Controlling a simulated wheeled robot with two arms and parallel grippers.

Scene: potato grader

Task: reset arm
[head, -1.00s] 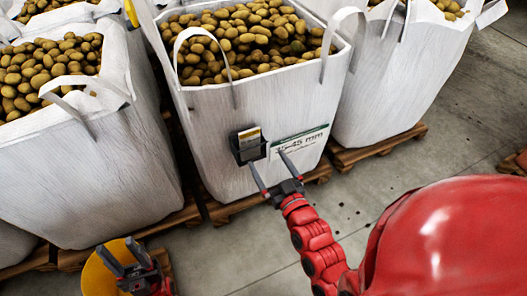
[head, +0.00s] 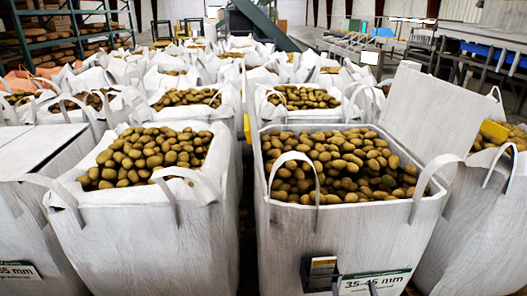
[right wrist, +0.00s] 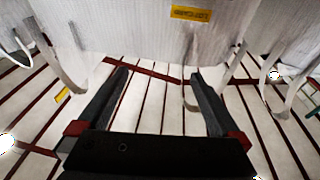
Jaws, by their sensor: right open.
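In the head view only the tips of my right gripper (head: 354,287) show, as thin dark shapes at the bottom edge. They appear in front of the white bag's 35-45 mm label (head: 374,284). In the right wrist view the two dark fingers of the right gripper (right wrist: 158,77) are spread apart with nothing between them. A white bag surface with a yellow tag (right wrist: 190,13) fills the top of that view. My left gripper is outside both current views.
A big white bag of potatoes (head: 285,226) stands in front, with a black card holder (head: 320,273) on its face. Another filled bag (head: 150,245) stands to its left. Rows of bags extend behind. A green rack (head: 60,39) is at the back left.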

